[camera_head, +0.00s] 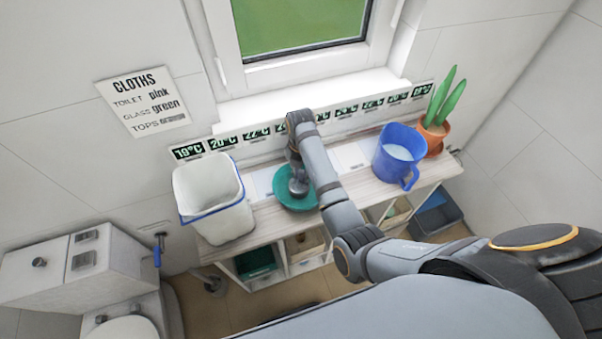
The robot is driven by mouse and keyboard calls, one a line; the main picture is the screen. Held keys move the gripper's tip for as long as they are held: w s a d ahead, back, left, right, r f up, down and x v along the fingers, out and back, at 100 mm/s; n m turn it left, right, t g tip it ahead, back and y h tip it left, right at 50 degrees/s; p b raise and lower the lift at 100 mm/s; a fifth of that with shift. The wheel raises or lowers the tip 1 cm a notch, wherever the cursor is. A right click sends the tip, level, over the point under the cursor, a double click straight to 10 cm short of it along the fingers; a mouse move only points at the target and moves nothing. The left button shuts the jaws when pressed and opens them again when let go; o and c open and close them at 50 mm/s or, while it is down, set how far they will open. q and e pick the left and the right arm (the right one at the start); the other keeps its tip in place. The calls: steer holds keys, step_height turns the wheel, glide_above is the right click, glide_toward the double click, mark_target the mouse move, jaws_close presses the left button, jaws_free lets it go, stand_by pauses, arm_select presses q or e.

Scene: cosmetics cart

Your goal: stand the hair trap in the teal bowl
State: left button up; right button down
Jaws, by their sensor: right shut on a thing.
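The teal bowl (284,200) stands on the wooden shelf top, left of its middle. My right gripper (298,188) points down into the bowl from above, with its fingers over the bowl's inside. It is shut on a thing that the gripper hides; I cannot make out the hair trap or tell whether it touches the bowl. My right arm reaches in from the lower right and covers part of the shelf. My left gripper is not in view.
A white bin with a blue rim (214,222) stands left of the bowl. A blue jug (390,159) and a potted plant (435,133) stand at the right end. A window sill (310,96) and temperature strip (228,142) lie behind. A toilet is at the lower left.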

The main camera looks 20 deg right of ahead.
steer(key=c, duration=1.6)
jaws_free()
steer(key=shift+s+d+f, duration=0.1)
steer(key=shift+s+d, duration=0.05)
steer(key=shift+d, duration=0.05)
steer(key=shift+o, duration=2)
steer(key=shift+a+f, duration=0.1)
steer(key=shift+r, duration=0.25)
steer(key=r, duration=0.3)
steer(key=r+b, duration=0.1)
steer(key=r, duration=0.1)
steer(key=shift+w+a+r, duration=0.1)
steer(key=shift+w+r, duration=0.1)
steer(key=shift+w, duration=0.05)
arm_select(q)
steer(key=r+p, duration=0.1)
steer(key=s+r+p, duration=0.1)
steer(key=p, duration=0.1)
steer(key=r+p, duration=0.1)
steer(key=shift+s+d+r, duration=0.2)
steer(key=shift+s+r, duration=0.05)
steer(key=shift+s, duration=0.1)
arm_select(e)
step_height(320, 180, up, 7)
steer(key=shift+s+f, duration=0.15)
